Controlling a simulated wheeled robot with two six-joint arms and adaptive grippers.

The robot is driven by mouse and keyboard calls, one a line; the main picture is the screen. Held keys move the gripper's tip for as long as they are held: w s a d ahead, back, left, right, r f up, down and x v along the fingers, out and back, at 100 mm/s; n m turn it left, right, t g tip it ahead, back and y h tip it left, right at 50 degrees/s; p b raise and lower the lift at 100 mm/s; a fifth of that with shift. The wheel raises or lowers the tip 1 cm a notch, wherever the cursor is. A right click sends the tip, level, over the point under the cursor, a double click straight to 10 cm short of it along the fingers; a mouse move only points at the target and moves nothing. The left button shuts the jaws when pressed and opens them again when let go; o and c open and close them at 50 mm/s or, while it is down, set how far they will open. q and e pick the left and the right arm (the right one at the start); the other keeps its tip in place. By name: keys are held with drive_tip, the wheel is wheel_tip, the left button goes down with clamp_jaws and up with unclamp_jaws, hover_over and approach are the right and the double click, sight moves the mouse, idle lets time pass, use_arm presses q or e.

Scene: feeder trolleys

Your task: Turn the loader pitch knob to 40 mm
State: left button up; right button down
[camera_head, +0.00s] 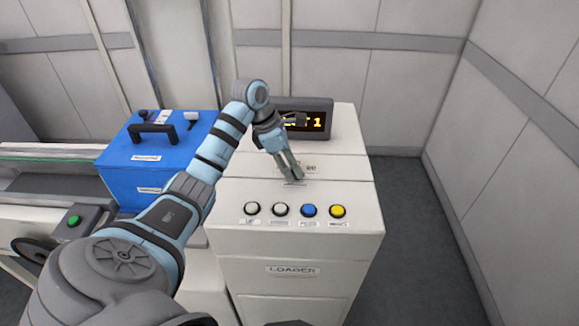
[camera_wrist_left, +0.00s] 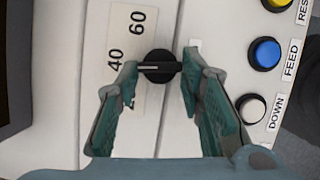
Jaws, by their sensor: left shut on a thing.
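The pitch knob (camera_wrist_left: 160,66) is black and round with a bar grip and a white pointer line. In the left wrist view the line points left, toward the side of the printed 40 (camera_wrist_left: 116,60); the 60 (camera_wrist_left: 138,22) is above. My left gripper (camera_wrist_left: 162,76) is shut on the knob, one finger at each end of its bar. In the head view my left gripper (camera_head: 294,176) reaches down to the white loader cabinet (camera_head: 290,250), and its fingers hide the knob. My right gripper is not in view.
White, blue and yellow buttons (camera_head: 309,211) line the panel in front of the gripper. A display (camera_head: 304,121) with partly covered orange text stands behind it. A blue box (camera_head: 155,170) with a black handle stands at left. Floor is clear at right.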

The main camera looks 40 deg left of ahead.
use_arm(q)
drive_tip(key=shift+f+m+g, duration=0.1)
drive_tip(key=shift+m+g, duration=0.2)
drive_tip(key=shift+m, duration=0.5)
drive_tip(key=shift+h, duration=0.3)
drive_tip(key=o, duration=1)
drive_tip(key=shift+d, duration=0.1)
drive_tip(key=shift+o, duration=0.8)
drive_tip(key=shift+w+d, duration=0.1)
drive_tip(key=shift+w, duration=0.1)
